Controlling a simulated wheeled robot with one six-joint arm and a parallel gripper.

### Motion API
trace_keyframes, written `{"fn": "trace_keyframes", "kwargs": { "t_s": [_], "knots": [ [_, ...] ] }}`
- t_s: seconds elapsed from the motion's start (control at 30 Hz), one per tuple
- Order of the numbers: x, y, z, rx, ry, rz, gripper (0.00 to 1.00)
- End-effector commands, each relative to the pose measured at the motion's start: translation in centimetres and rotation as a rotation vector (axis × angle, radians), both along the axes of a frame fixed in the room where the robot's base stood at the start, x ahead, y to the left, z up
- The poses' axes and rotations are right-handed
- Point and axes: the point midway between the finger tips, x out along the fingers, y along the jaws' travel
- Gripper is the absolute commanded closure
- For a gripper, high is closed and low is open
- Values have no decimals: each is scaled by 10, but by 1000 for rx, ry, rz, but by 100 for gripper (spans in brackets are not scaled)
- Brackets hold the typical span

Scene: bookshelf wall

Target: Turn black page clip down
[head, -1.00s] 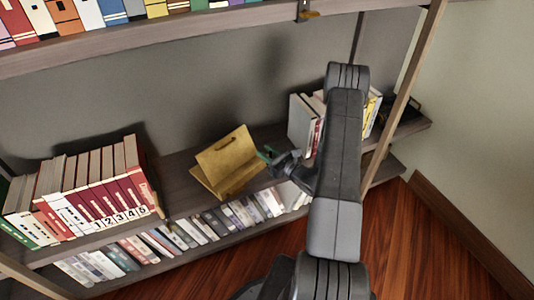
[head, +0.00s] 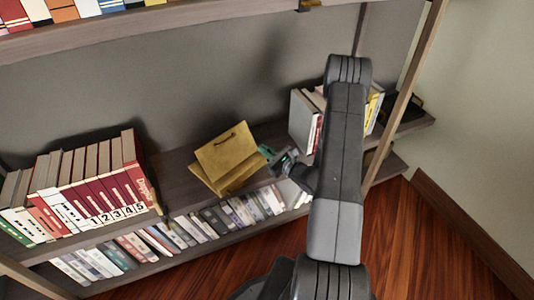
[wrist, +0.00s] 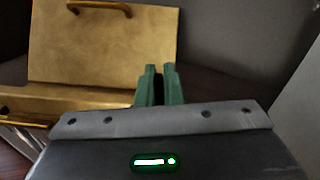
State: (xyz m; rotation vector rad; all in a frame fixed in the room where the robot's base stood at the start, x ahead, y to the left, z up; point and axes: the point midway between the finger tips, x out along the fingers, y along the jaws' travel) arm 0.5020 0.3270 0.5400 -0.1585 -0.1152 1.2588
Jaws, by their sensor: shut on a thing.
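A yellow-brown book stand (head: 228,158) sits open on the middle shelf. Its back panel (wrist: 100,50) and front ledge (wrist: 70,102) fill the left of the wrist view. A dark, arched clip (wrist: 100,8) lies across the upper back panel; in the head view it is a thin dark line (head: 225,138). A second small dark piece (wrist: 4,110) shows at the ledge's left. My gripper (head: 265,151) is at the stand's right edge. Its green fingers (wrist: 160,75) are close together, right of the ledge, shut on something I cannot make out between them.
Numbered red and white books (head: 85,190) stand left of the stand, and more books (head: 304,118) stand to its right beside my arm. A lower shelf row of books (head: 215,222) runs below. A slanted wooden post (head: 405,95) bounds the right.

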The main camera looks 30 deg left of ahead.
Motion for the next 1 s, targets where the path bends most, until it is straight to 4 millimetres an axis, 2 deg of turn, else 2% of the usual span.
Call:
{"fn": "trace_keyframes", "kwargs": {
  "t_s": [0.03, 0.5, 1.0],
  "knots": [
    [-2, 1, -6, -10, -36, 0, 100],
    [-18, 6, -12, -111, -352, 0, 100],
    [-23, 7, -11, -144, -457, 0, 100]
  ]
}}
